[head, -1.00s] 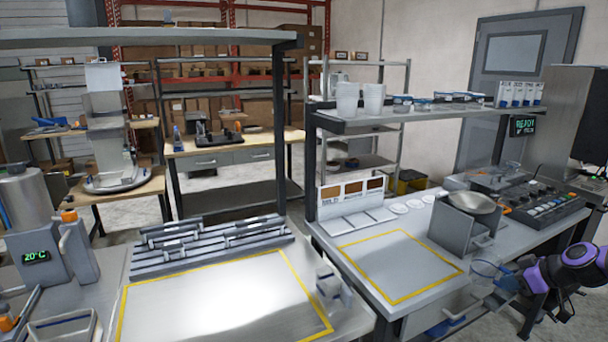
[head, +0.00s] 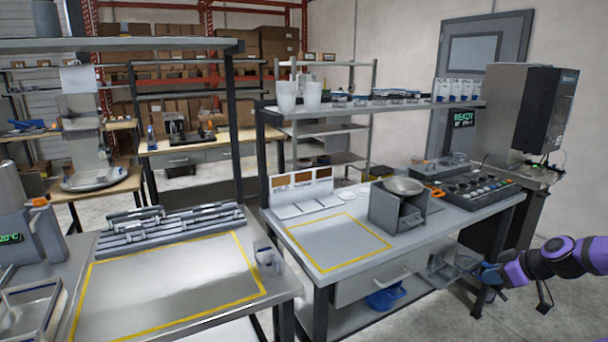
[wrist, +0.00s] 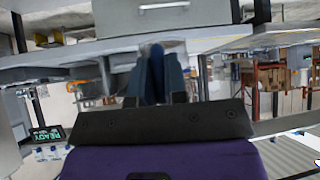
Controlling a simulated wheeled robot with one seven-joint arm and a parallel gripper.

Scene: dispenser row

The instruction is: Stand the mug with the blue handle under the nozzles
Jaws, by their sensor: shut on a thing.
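My gripper (head: 482,270) is at the lower right of the head view, in front of the bench's right end. It is shut on the blue handle (wrist: 155,72) of a mug, between the fingers in the wrist view. The pale, see-through mug body (wrist: 172,47) shows only faintly beyond the fingers; its tilt is hard to tell. A tall grey dispenser (head: 545,110) stands at the right, with small nozzles (head: 540,164) under its dark upper box. The nozzles are above and to the right of my gripper.
The bench (head: 455,222) carries a grey box with a bowl (head: 402,187) and a control panel (head: 482,187). A yellow-outlined area (head: 335,243) is clear. A blue item (head: 385,298) lies on the lower shelf. A green READY sign (head: 463,117) hangs by the shelf.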

